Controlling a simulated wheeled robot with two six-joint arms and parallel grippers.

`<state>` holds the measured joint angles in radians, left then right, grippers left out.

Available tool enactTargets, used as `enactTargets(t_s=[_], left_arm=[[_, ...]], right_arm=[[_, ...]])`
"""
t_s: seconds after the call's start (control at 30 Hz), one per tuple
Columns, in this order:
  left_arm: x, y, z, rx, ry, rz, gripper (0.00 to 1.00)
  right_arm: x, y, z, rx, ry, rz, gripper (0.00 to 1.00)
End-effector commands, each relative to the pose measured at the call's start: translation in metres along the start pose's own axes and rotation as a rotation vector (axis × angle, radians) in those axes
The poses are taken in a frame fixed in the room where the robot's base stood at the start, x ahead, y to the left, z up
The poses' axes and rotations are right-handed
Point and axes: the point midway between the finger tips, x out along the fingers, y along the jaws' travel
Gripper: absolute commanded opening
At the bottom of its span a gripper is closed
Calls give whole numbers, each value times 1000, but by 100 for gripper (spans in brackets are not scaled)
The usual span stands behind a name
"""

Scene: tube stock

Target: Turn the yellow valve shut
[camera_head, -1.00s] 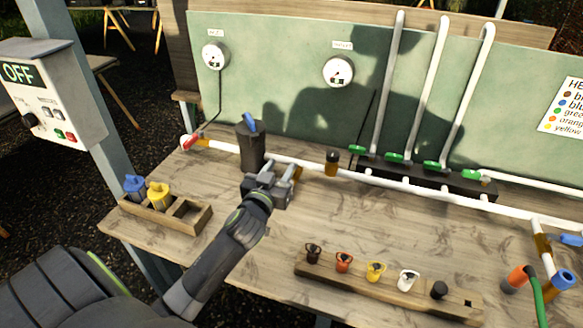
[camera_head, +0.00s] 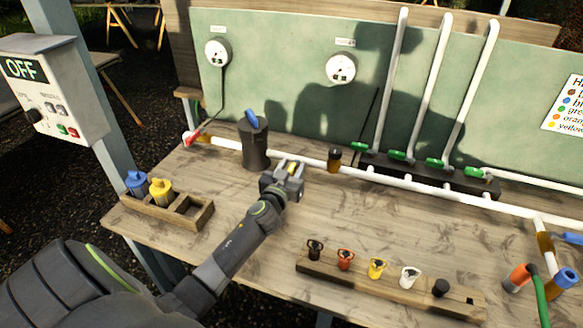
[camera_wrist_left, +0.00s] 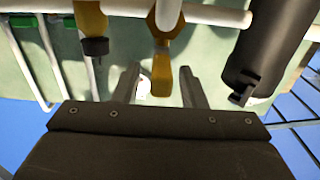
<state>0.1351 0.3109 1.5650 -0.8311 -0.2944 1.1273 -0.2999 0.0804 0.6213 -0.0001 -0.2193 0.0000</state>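The yellow valve sits on the white pipe (camera_head: 314,161) that runs along the bench. In the left wrist view its yellow handle (camera_wrist_left: 162,62) points toward my gripper, in line with the gap between the fingers. In the head view only a small yellow part (camera_head: 292,168) shows at my left gripper (camera_head: 285,176); the rest is hidden. The left gripper also shows in the wrist view (camera_wrist_left: 159,84), its two fingers apart and empty, with the handle at or just beyond the tips. Contact cannot be told. My right gripper is out of view.
A dark cylinder with a blue top (camera_head: 254,146) stands left of the gripper. A brown-and-black fitting (camera_head: 334,158) is to the right. Green-handled valves (camera_head: 397,155) lie farther right. A wooden rack (camera_head: 390,289) of coloured caps is in front.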

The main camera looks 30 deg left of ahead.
Motion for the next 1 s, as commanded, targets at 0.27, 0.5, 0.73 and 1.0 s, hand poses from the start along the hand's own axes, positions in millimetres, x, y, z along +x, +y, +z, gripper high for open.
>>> enactTargets(t_s=[0.27, 0.5, 0.73, 1.0], left_arm=[[0, 0, 0, 0, 0, 0, 33], [0, 0, 0, 0, 0, 0, 2], [0, 0, 0, 0, -1, 0, 0], [-4, -14, 3, 4, -2, 12, 0]], right_arm=[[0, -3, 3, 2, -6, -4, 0], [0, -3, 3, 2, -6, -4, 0], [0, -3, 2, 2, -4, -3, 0], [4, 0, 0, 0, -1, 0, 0]])
